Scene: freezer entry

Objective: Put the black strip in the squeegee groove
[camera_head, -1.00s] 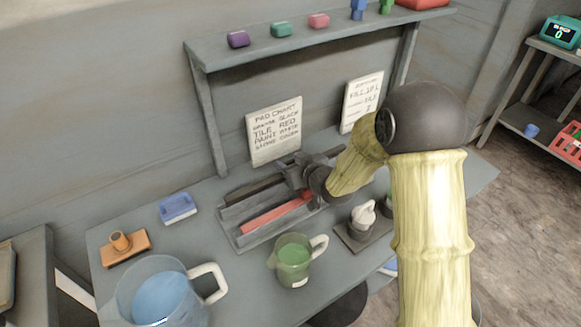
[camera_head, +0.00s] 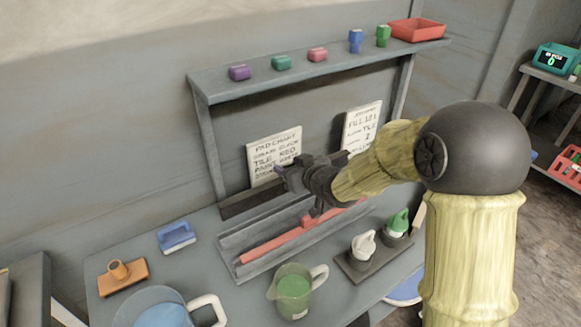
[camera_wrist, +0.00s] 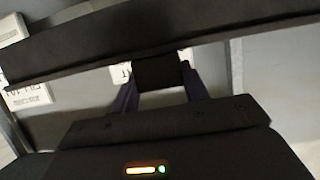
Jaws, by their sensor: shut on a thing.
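The black strip (camera_head: 248,200) is held up off the grey tray (camera_head: 232,259), spanning to both sides of my gripper (camera_head: 284,177). In the wrist view, the strip (camera_wrist: 90,59) runs across the top of the picture. My gripper (camera_wrist: 160,80) is shut on it near the middle of what shows. In the head view the wrist and fingers hide part of the strip. A red strip (camera_head: 275,243) lies lengthwise in the tray below.
A jug of green liquid (camera_head: 293,289) stands in front of the tray, and bottles (camera_head: 364,246) stand to its right. A blue brush-like block (camera_head: 176,237) and an orange piece (camera_head: 122,275) lie left. A shelf (camera_head: 300,70) and leaning signs (camera_head: 270,152) are behind.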

